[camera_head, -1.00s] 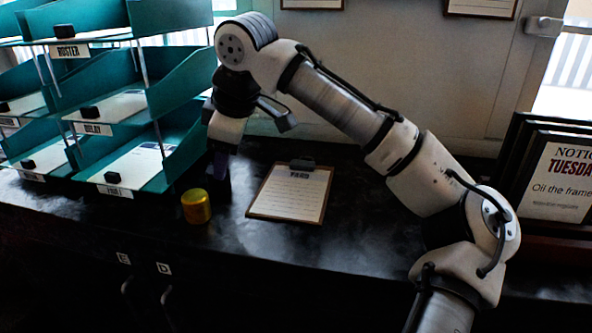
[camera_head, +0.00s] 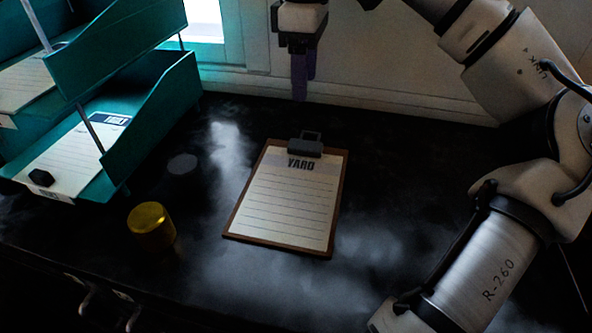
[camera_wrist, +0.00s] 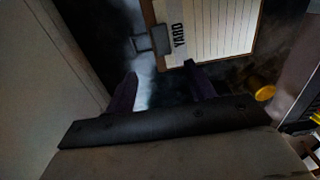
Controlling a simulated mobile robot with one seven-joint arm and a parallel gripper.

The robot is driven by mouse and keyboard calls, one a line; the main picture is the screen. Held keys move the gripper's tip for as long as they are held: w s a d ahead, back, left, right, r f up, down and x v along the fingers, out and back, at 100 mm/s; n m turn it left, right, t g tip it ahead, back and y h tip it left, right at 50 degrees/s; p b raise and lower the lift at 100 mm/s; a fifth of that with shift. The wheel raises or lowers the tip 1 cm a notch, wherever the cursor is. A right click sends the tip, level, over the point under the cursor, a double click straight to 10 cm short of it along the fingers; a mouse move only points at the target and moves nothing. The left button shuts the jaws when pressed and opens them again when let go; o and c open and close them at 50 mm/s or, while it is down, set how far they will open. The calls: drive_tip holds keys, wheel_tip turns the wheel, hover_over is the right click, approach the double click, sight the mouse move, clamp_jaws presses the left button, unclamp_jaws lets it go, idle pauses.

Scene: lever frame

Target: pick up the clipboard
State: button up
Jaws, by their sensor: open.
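The clipboard (camera_head: 287,203) lies flat on the dark counter, with a brown board, a lined sheet headed YARD and a dark clip with a loop at its far end. It also shows in the wrist view (camera_wrist: 215,28), its clip near the top middle. My gripper (camera_head: 303,88) hangs above the back of the counter, beyond the clip end and apart from the clipboard. In the wrist view its two dark fingers (camera_wrist: 162,82) are spread with nothing between them, and the clip lies past them.
A yellow cylinder (camera_head: 151,226) stands on the counter left of the clipboard. Teal tiered trays (camera_head: 155,110) holding papers stand at the left. The wall and window sill (camera_head: 370,97) rise behind the counter.

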hover_over(305, 145)
drive_tip(key=f, duration=0.6)
drive_tip(key=shift+w+a+f, duration=0.15)
drive_tip(key=shift+w+f, duration=0.1)
drive_tip(key=shift+f, duration=0.1)
drive_tip(key=f, duration=0.1)
drive_tip(key=f+p, duration=0.1)
drive_tip(key=f, duration=0.2)
drive_tip(key=shift+s+d+f, duration=0.2)
drive_tip(key=shift+s+f, duration=0.05)
drive_tip(key=shift+f, duration=0.5)
drive_tip(key=shift+c, duration=0.2)
drive_tip(key=c, duration=1)
